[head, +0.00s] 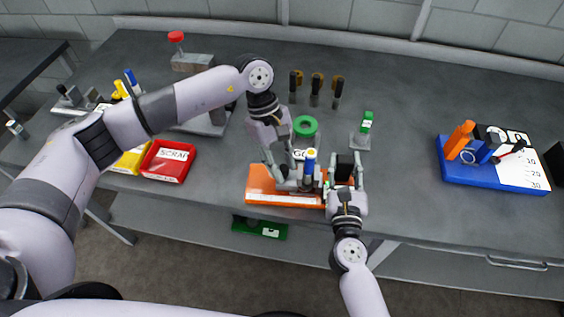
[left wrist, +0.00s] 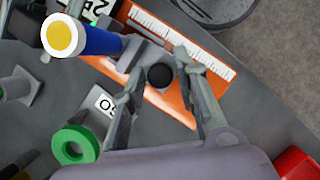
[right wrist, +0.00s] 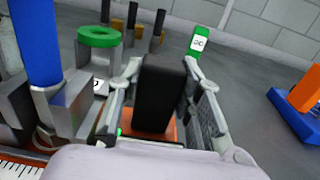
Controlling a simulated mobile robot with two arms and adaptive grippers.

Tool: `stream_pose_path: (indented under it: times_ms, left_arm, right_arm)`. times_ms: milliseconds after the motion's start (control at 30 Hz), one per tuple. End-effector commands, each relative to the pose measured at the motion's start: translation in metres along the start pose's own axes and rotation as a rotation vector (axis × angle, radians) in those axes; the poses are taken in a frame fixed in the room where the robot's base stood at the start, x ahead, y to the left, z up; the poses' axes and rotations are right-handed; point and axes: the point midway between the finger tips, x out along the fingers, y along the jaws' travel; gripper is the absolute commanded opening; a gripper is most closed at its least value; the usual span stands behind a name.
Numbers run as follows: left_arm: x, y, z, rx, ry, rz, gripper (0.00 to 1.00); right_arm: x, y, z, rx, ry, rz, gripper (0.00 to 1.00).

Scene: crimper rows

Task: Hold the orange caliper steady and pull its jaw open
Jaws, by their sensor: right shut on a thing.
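The orange caliper (head: 262,184) lies at the table's front edge, with a white scale strip and grey jaw blocks. A blue cylinder with a yellow top (head: 309,162) stands upright at its jaws. My left gripper (head: 283,172) reaches down at the caliper's left part. In the left wrist view its fingers are apart, on either side of a round black knob (left wrist: 160,76); contact is unclear. My right gripper (head: 345,174) is shut on a black block (right wrist: 160,92) above the caliper's right end. Part of the scale (right wrist: 22,168) shows in the right wrist view.
A green ring gauge (head: 305,127) stands just behind the caliper. A small green-topped gauge (head: 365,123) stands back right. A red scrap tray (head: 168,160) is on the left, a blue tray (head: 480,175) on the right. Several dark plug gauges (head: 315,90) stand at the back.

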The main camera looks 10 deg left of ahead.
Motion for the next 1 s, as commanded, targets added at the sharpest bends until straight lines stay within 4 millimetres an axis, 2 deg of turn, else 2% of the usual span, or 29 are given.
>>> stream_pose_path:
  times_ms: [400, 867, 1000]
  left_arm:
    - [-0.0006, 0.0004, 0.0001, 0.0, 0.0, 0.001, 0.0]
    - [-0.0011, 0.0006, 0.0, 0.0, 0.0, 0.002, 0.0]
    - [-0.0038, -0.0065, -0.0071, -0.002, 0.001, 0.002, 0.0]
  right_arm:
    - [0.0004, -0.0011, 0.0005, -0.001, -0.001, -0.002, 0.0]
    - [0.0003, -0.0008, 0.0005, -0.001, -0.001, -0.002, 0.0]
    - [0.0003, -0.0008, 0.0005, -0.001, -0.001, -0.002, 0.0]
